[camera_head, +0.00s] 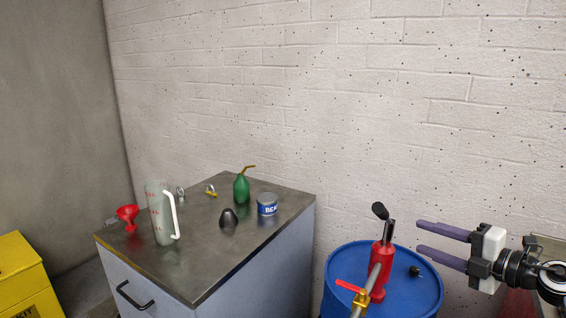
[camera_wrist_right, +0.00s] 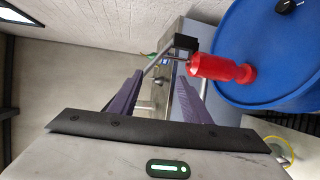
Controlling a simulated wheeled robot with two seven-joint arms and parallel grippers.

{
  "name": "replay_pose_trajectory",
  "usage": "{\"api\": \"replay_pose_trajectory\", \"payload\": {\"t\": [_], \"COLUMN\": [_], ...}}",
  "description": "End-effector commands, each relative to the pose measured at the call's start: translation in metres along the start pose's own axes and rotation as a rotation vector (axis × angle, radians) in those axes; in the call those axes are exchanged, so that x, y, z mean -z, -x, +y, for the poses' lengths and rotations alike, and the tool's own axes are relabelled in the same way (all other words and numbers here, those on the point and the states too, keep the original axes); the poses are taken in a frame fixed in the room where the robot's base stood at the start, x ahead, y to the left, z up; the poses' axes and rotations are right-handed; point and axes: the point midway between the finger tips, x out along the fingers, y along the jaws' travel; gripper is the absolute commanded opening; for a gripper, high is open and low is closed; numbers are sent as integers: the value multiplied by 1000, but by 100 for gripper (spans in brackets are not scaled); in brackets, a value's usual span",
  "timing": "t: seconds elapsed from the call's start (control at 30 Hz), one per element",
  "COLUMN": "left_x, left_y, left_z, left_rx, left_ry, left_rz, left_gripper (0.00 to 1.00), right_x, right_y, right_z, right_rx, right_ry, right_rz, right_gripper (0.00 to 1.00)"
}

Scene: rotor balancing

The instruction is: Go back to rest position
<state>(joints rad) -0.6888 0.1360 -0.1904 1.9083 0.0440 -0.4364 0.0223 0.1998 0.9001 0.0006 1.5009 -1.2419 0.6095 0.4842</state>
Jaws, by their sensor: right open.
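My right gripper (camera_head: 443,244) is at the right of the head view, with its two purple fingers apart and nothing between them. It points left, above and to the right of the blue drum (camera_head: 410,296). In the right wrist view the open fingers (camera_wrist_right: 160,98) also show, with the red pump (camera_wrist_right: 222,69) beyond the right-hand finger. The pump stands on the drum, apart from the gripper. My left gripper is not in either view.
A metal-topped cabinet (camera_head: 215,215) bears a clear jug (camera_head: 160,215), red funnel (camera_head: 128,214), green oil can (camera_head: 241,188), blue-labelled tin (camera_head: 267,204) and dark cone (camera_head: 228,217). A yellow box (camera_head: 18,275) stands at the left. A brick wall (camera_head: 330,100) closes the back.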

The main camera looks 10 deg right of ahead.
Motion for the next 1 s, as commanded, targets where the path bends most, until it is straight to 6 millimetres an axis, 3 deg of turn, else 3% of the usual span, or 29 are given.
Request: {"api": "replay_pose_trajectory", "payload": {"t": [0.03, 0.1, 0.23, 0.4, 0.57, 0.6, 0.77, 0.87, 1.0], "left_x": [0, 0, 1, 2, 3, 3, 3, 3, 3], "left_y": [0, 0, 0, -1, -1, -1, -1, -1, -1], "left_z": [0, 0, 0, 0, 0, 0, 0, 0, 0], "left_rx": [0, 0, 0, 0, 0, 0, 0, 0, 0], "left_ry": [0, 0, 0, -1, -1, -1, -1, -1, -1], "left_rz": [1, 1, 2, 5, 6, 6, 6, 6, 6], "left_gripper": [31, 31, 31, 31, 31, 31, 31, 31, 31], "right_x": [-15, -42, -98, -151, -173, -170, -110, -69, 1], "right_y": [2, 9, 32, 59, 75, 75, 50, 40, 33], "right_z": [24, 50, 67, 39, -11, -28, -97, -140, -201], "right_rx": [-103, -229, -377, -411, -334, -300, -198, -132, -32], "right_ry": [-61, -160, -369, -639, -874, -924, -994, -1052, -1147], "right_rz": [-61, -162, -372, -613, -783, -808, -759, -734, -698], "right_gripper": [43, 43, 43, 43, 43, 43, 43, 43, 43]}}
